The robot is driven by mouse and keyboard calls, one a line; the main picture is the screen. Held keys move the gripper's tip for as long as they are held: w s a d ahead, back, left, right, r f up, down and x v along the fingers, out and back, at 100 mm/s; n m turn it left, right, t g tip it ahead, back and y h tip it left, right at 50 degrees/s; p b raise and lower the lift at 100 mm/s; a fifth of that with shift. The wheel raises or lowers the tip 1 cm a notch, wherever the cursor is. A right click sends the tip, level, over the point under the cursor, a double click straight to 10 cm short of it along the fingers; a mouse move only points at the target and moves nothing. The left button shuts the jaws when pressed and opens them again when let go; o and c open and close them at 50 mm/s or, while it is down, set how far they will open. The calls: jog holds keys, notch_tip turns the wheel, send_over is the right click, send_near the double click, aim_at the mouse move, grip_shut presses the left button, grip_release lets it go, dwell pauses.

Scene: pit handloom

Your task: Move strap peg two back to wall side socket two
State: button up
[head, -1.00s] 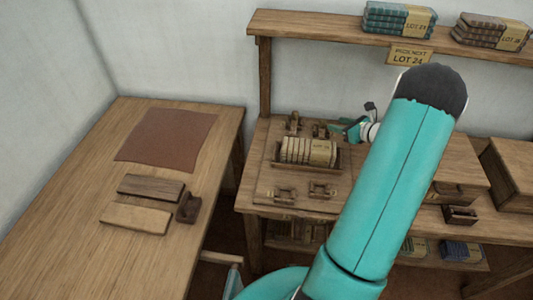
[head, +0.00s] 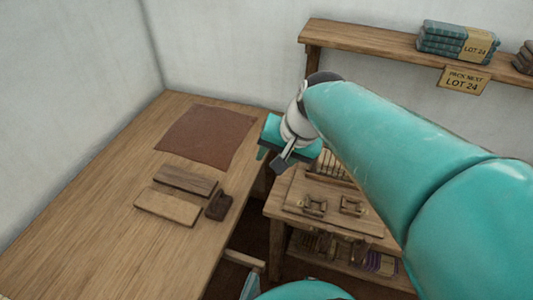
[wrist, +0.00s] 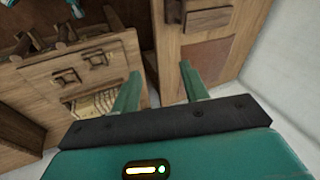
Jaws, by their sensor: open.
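My gripper (head: 272,157) hangs in the air over the gap between the left table and the loom-side bench. In the wrist view its two teal fingers (wrist: 160,86) stand apart with nothing between them. I cannot tell which is strap peg two or wall side socket two.
The left table (head: 110,235) bears a brown cloth (head: 207,138), a dark wooden bar (head: 186,180), a pale bar (head: 167,207) and a small dark block (head: 219,206). A wall shelf (head: 375,45) holds folded cloth bundles (head: 455,42). A lot sign (head: 464,80) hangs below it.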

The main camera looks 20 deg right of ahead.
jog(key=s+a+r+n+t+h, duration=0.1)
jog(key=s+a+n+h, duration=0.1)
jog(key=s+n, duration=0.4)
jog(key=shift+s+a+r, duration=0.15)
jog(key=shift+s+r, duration=0.2)
jog(key=shift+r, duration=0.05)
dwell(0.7)
